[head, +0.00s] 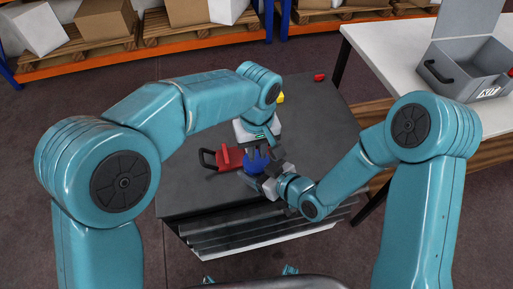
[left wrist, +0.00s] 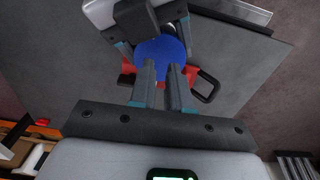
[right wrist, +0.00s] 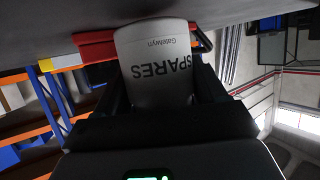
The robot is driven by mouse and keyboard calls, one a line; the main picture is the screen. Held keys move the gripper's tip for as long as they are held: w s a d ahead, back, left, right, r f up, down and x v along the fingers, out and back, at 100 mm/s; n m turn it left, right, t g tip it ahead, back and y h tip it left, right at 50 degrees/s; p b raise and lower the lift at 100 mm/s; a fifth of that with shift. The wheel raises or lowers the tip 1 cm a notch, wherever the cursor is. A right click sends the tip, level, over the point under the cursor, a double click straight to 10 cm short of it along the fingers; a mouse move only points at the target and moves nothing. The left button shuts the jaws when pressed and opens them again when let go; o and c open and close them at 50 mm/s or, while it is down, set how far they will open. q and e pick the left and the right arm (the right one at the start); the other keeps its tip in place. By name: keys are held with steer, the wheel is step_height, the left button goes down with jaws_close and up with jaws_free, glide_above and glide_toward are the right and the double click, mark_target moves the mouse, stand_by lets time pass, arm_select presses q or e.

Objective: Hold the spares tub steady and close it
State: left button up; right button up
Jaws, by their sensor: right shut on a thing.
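The spares tub is a white cylinder marked "SPARES" (right wrist: 160,65) in the right wrist view. Its blue top (left wrist: 160,52) shows in the left wrist view and as a blue patch (head: 255,161) in the head view. My right gripper (head: 262,178) is shut on the tub from the side, one finger on each side of its wall. My left gripper (left wrist: 163,72) points down over the blue top from above. Its two fingers stand apart with a narrow gap between them. Whether the fingertips touch the top I cannot tell. In the head view both grippers hide most of the tub.
A red object (head: 231,157) with a black loop handle is close beside the tub. A small red piece (head: 319,77) and a yellow piece (head: 281,97) lie farther back on the dark table (head: 190,195). An open grey case (head: 468,68) stands on a white table at right.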

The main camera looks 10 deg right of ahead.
mark_target(256, 160)
arm_select(q)
steer(key=shift+r, duration=0.1)
steer(key=shift+r, duration=1.95)
steer(key=o, duration=0.3)
arm_select(e)
jaws_close()
arm_select(q)
steer(key=o, duration=1)
steer(key=shift+r+n, duration=0.1)
steer(key=shift+n, duration=0.8)
steer(key=shift+o, duration=0.7)
steer(key=shift+w+r+n, duration=0.15)
steer(key=shift+n, duration=1.05)
steer(key=shift+f, duration=4)
